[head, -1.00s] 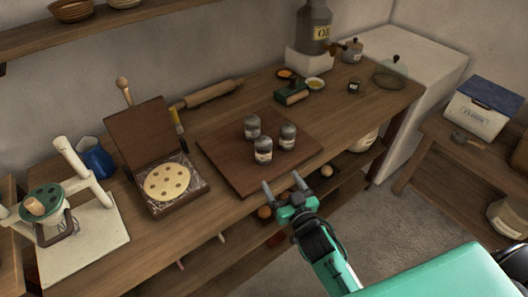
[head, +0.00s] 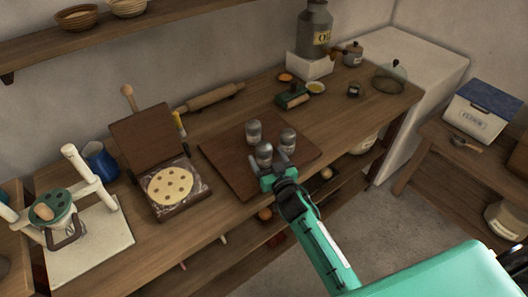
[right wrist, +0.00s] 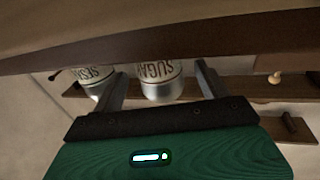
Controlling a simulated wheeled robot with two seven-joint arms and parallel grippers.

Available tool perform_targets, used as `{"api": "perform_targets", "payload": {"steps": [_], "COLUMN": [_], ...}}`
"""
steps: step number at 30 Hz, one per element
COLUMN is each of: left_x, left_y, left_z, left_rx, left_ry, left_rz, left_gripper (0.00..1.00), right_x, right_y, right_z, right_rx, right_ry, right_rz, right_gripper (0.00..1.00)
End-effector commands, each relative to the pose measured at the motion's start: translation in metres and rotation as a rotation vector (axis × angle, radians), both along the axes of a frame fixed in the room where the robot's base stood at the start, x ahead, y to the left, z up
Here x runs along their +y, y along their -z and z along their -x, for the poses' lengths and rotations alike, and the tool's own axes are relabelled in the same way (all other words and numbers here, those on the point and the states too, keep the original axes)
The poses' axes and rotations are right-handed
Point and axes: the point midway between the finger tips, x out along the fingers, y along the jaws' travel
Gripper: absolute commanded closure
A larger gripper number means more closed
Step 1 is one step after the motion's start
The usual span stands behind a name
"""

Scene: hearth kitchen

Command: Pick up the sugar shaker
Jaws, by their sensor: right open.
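Three grey metal shakers with pale labels stand upright on a dark wooden board (head: 229,174). The sugar shaker (right wrist: 161,82) shows its SUGAR label in the right wrist view, between my right gripper's two fingers. It appears to be the front shaker (head: 263,154) in the head view. A second shaker (right wrist: 95,82), its label partly readable as SESA, stands just outside one finger. The third shaker (head: 254,132) stands behind. My right gripper (head: 270,168) is open at the board's front edge, with no clear grip on the shaker. My left gripper is not in view.
A tortilla press (head: 143,140) with a spotted flat round stands left of the board. A rolling pin (head: 211,97), a green block (head: 292,98) and small bowls lie behind. The counter right of the board is mostly clear.

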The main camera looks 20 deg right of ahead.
Motion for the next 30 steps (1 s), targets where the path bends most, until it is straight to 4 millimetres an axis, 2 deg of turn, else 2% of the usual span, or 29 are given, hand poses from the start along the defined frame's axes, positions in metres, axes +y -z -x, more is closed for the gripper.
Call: {"api": "perform_targets", "payload": {"steps": [3,11,19,30], "left_x": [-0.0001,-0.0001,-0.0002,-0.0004], "left_y": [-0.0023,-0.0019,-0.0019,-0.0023], "left_z": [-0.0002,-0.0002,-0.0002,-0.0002], "left_rx": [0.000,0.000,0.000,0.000], "left_ry": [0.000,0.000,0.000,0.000], "left_rz": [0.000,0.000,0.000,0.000], "left_gripper": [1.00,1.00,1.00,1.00], "right_x": [0.0011,0.0013,0.0012,0.0009], "right_y": [-0.0001,0.0011,0.0010,-0.0051], "right_z": [-0.0095,-0.0110,-0.0108,-0.0112], "right_rx": [0.001,0.001,0.001,-0.002], "right_ry": [0.000,0.000,0.000,0.000], "right_rz": [-0.002,-0.002,-0.001,0.000], "right_gripper": [0.24,0.24,0.75,0.75]}}
